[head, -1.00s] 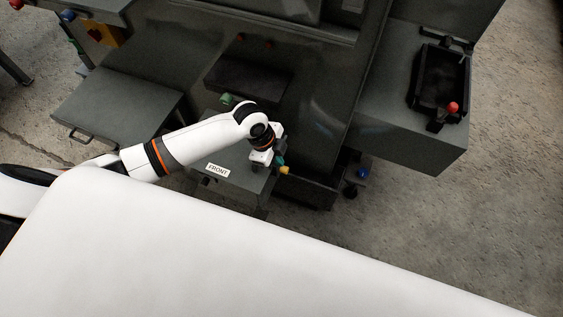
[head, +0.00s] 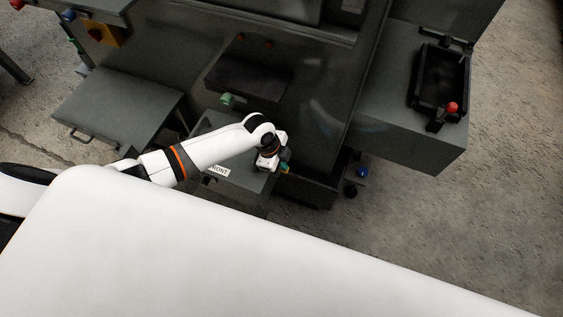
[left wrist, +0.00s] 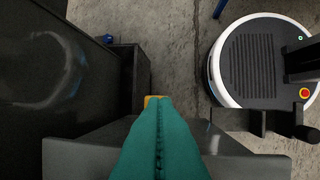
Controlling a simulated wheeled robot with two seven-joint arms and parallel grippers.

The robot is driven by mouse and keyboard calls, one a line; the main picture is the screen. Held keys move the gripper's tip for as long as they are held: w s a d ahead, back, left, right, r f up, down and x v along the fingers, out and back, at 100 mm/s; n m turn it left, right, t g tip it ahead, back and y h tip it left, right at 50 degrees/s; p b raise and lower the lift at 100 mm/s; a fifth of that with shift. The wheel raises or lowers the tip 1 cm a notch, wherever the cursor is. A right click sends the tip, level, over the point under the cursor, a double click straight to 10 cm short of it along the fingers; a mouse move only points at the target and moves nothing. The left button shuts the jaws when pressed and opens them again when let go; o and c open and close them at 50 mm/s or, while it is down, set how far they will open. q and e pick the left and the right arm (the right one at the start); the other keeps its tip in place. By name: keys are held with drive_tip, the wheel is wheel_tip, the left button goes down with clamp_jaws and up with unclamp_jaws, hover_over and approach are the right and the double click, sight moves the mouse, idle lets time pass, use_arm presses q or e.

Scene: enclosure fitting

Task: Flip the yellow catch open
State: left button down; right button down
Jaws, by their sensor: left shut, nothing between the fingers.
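The yellow catch (left wrist: 152,98) shows as a small yellow patch just beyond my left fingertips in the left wrist view. The fingers hide most of it, so I cannot tell whether they touch it or how far it is turned. In the head view my left gripper (head: 284,166) is at the right edge of the grey box with the FRONT label (head: 217,170), and the catch is largely hidden there. My left gripper's teal fingers (left wrist: 157,104) are pressed together with nothing between them. My right gripper is not in view.
A dark machine body (head: 305,140) stands close to the right of my left gripper. A green knob (head: 227,99) is behind the forearm. A blue knob (head: 362,172) sits low to the right. A black tray (head: 441,80) with a red knob (head: 451,107) is far right. Open concrete floor lies at lower right.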

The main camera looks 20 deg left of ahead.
use_arm(q)
drive_tip(key=shift+d, duration=0.3)
